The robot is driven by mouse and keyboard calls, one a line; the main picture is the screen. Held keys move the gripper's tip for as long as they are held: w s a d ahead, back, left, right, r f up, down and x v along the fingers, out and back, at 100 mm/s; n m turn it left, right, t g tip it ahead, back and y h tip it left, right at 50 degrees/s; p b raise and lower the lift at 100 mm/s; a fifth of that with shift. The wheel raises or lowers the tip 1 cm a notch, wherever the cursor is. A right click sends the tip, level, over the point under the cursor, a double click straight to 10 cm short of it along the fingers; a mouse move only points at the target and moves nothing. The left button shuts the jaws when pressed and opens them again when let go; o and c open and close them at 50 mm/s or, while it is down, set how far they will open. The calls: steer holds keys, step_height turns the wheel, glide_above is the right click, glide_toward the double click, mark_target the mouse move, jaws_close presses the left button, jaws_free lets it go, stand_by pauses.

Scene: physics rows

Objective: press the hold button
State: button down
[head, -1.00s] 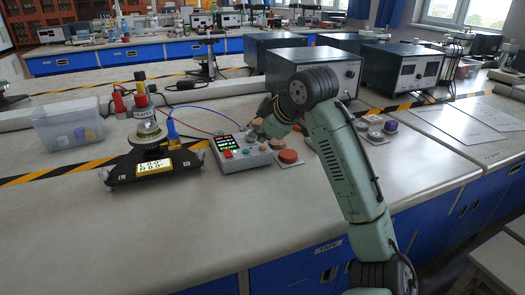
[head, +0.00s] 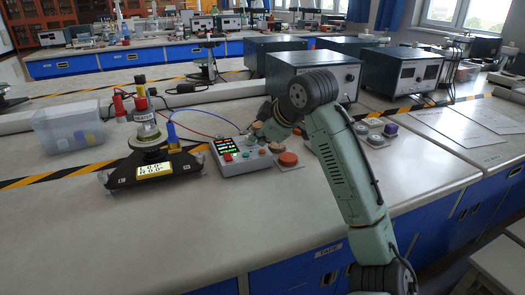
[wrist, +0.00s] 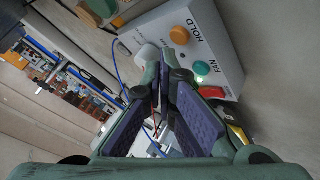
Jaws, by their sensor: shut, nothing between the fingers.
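The grey control box (head: 228,168) sits on the bench with a lit display. In the wrist view the box (wrist: 222,45) shows an orange button (wrist: 182,35) beside the word HOLD and a green button (wrist: 201,68) beside FAN. My gripper (wrist: 166,62) is shut and empty. Its fingertips are close to the orange button, just below it in the wrist view; I cannot tell whether they touch the box. In the head view my gripper (head: 258,131) is over the far right part of the box, and the wrist hides part of that area.
A black instrument (head: 120,177) with a yellow readout stands left of the box, with blue and red cables. A clear bin (head: 68,130) stands far left. The front bench is free.

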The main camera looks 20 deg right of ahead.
mark_target(260, 152)
steer(key=shift+f, duration=0.2)
steer(key=shift+f, duration=0.25)
steer(key=shift+f, duration=0.4)
stand_by(0.8)
steer(key=shift+r+p, duration=0.5)
steer(key=shift+r, duration=0.35)
step_height(260, 152, up, 5)
steer(key=p, duration=0.4)
stand_by(0.8)
